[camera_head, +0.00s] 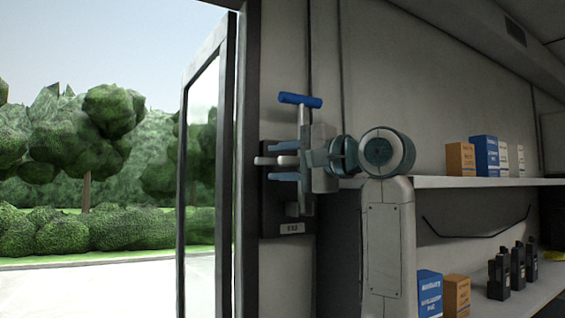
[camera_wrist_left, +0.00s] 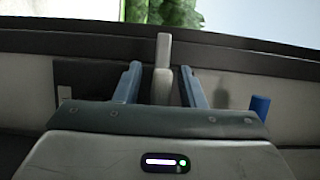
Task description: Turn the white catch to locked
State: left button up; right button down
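The white catch (camera_head: 266,161) is a pale lever at the dark plate on the wall beside the doorway. In the head view its end sticks out to the left, roughly level, between my fingers. My left gripper (camera_head: 284,161) reaches it from the right, with one blue finger above and one below. In the left wrist view the catch (camera_wrist_left: 163,68) stands between the two fingers of the gripper (camera_wrist_left: 162,82). A gap shows on each side, so the fingers are open around it. The catch's pivot is hidden behind my gripper. My right gripper is not in view.
A blue-topped T-handle (camera_head: 300,100) stands just above my gripper; its blue end also shows in the wrist view (camera_wrist_left: 259,106). The dark plate (camera_head: 270,215) carries a small label. An open glazed door (camera_head: 203,150) is at left. Shelves with boxes (camera_head: 485,155) are at right.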

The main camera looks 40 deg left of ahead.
pick_arm(q)
jog(key=shift+w+d+f+b, duration=0.1)
jog(key=shift+d+b, duration=0.2)
jog(key=shift+d, duration=0.3)
jog(key=w+d+b, duration=0.1)
jog(key=d+b, duration=0.1)
jog(key=d, duration=0.7)
jog(key=shift+d, duration=0.3)
